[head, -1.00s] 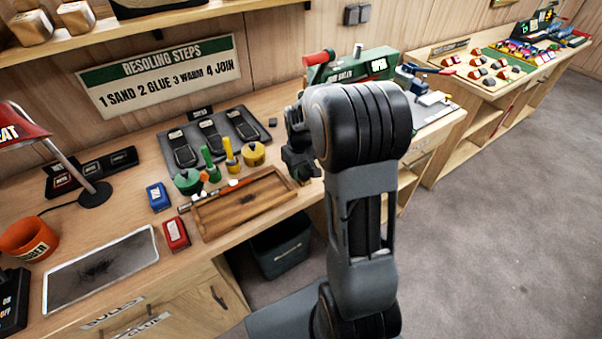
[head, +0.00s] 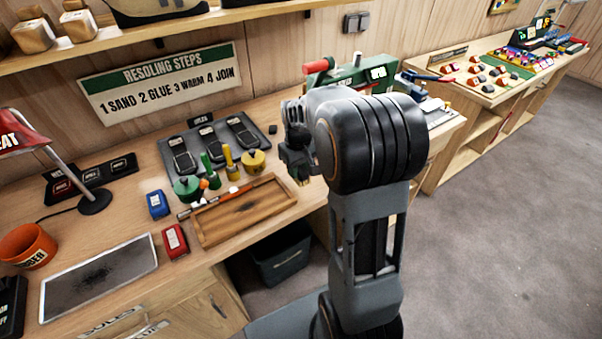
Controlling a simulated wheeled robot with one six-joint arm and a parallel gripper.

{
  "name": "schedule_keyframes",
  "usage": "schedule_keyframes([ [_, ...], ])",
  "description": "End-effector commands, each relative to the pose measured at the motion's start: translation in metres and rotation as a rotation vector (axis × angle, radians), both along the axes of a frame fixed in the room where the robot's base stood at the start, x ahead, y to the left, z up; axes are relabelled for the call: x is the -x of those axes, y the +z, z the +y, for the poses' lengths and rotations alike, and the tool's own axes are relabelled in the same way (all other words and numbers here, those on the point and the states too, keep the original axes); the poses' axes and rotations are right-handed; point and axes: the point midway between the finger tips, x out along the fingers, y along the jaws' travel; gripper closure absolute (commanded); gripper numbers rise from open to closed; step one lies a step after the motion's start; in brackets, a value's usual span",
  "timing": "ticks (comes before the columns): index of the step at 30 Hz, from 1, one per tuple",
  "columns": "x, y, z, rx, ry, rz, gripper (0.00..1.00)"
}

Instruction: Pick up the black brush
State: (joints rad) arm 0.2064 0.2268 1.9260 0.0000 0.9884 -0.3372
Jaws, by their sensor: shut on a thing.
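My gripper (head: 299,172) is in the head view, just past the right end of the wooden tray, above the bench. It is small, dark and partly hidden behind my own arm. Its jaws are shut on a small dark thing that I take to be the black brush; its shape is mostly hidden. No other black brush shows on the bench. A brush with an orange and white handle (head: 217,198) lies along the back edge of the wooden tray (head: 222,235).
Green (head: 187,188) and yellow (head: 253,161) pots stand behind the tray. Red (head: 174,241) and blue (head: 158,204) blocks lie left of it. A green machine (head: 375,75) stands behind my arm. A dark bin (head: 281,258) is under the bench. The floor at right is clear.

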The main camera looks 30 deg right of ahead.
Motion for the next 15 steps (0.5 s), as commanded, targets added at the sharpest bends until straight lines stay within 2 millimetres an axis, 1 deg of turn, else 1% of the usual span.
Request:
schedule_keyframes([
  [1, 0.004, 0.01, 0.007, 0.001, 0.004, -0.006, 0.9],
  [7, 0.024, 0.051, 0.036, 0.001, 0.005, -0.006, 0.9],
  [9, 0.035, 0.056, 0.05, 0.001, 0.007, -0.003, 0.9],
  [15, 0.056, 0.072, 0.081, 0.0, 0.005, -0.003, 0.9],
])
